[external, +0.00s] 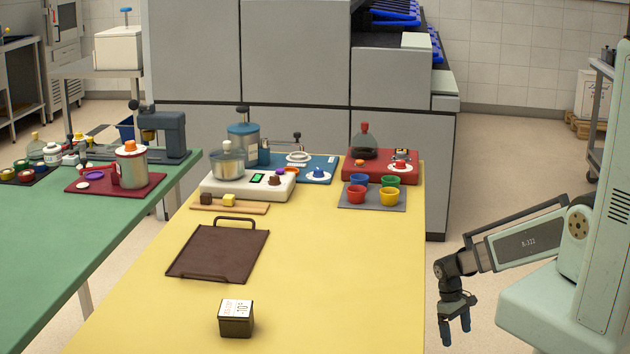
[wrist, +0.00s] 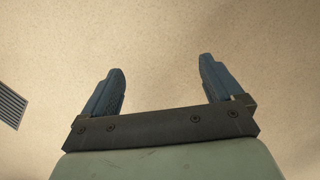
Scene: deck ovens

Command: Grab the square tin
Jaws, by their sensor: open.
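The square tin (external: 236,322) is a small dark box with a white printed label on its lid. It stands upright near the front of the yellow table (external: 330,260) in the external view. My gripper (external: 456,338) hangs off the table's right side, pointing down, well to the right of the tin. In the wrist view my gripper (wrist: 160,90) has its two blue fingers spread apart with nothing between them.
A brown tray with a handle (external: 215,254) lies behind the tin. Colored cups on a grey mat (external: 372,207), a white scale-like appliance (external: 248,186), a red appliance (external: 381,167) and a wooden board (external: 245,207) stand at the back. The table right of the tin is clear.

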